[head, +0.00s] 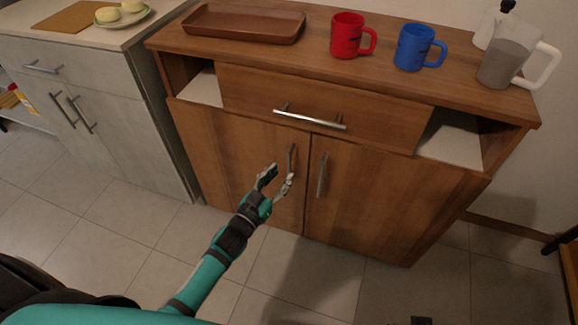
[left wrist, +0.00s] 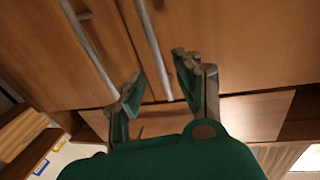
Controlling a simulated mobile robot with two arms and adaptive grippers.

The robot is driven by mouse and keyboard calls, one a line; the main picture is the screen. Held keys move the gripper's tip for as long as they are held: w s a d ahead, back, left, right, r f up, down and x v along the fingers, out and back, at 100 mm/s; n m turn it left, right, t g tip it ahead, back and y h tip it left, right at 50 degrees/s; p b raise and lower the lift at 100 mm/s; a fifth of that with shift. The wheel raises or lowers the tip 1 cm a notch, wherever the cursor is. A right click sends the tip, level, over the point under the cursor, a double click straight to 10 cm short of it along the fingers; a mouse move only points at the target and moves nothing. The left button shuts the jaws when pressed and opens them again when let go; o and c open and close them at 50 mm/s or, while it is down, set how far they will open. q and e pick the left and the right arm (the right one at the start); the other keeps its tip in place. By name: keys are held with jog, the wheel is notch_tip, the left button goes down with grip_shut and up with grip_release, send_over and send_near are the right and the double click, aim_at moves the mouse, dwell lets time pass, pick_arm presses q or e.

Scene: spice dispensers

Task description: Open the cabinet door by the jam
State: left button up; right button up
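The wooden cabinet (head: 258,70) has two lower doors, both shut: a left door (head: 225,145) and a right door (head: 385,195). The left door handle (head: 291,158) and right door handle (head: 322,175) are upright metal bars beside the middle seam. My left gripper (head: 277,182) is open at the lower part of the left door handle. In the left wrist view, one handle bar (left wrist: 153,45) runs between the open fingers (left wrist: 158,85); I cannot tell whether they touch it. The other handle (left wrist: 90,45) lies to the left. No jam is recognisable. My right gripper is not in view.
A drawer with a metal handle (head: 310,119) is above the doors. On top stand a brown tray (head: 243,24), a red mug (head: 346,37), a blue mug (head: 413,48) and a pitcher (head: 503,63). A grey cabinet (head: 85,85) stands left. Tiled floor in front is clear.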

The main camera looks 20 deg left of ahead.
aim_at(288, 167)
pick_arm(q)
jog(key=shift+b+x, duration=0.35)
jog(key=shift+x, duration=2.35)
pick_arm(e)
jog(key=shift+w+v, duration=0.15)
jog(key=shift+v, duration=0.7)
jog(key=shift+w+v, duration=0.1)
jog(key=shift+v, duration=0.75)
pick_arm(q)
jog(key=shift+s, duration=0.1)
grip_shut()
